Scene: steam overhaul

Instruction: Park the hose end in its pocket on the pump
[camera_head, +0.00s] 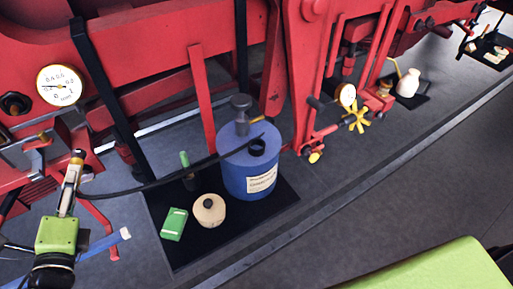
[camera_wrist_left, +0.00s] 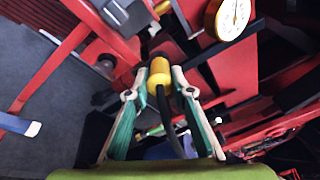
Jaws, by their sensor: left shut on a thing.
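My left gripper (camera_head: 73,168) is at the left in the head view, shut on the yellow hose end (camera_head: 77,155). In the left wrist view the two fingertips (camera_wrist_left: 160,76) sit on either side of the yellow hose end (camera_wrist_left: 158,69). The black hose (camera_head: 140,189) sags from it across to the pump. The pump (camera_head: 250,172) is a blue drum with a pale label, standing upright right of the gripper.
The pump stands on a black mat (camera_head: 200,248) with a green box (camera_head: 173,224), a cream round pot (camera_head: 209,210) and a green-handled tool (camera_head: 185,160). Red machine frames and a gauge (camera_head: 59,85) stand behind. A blue strip (camera_head: 105,243) lies below the gripper.

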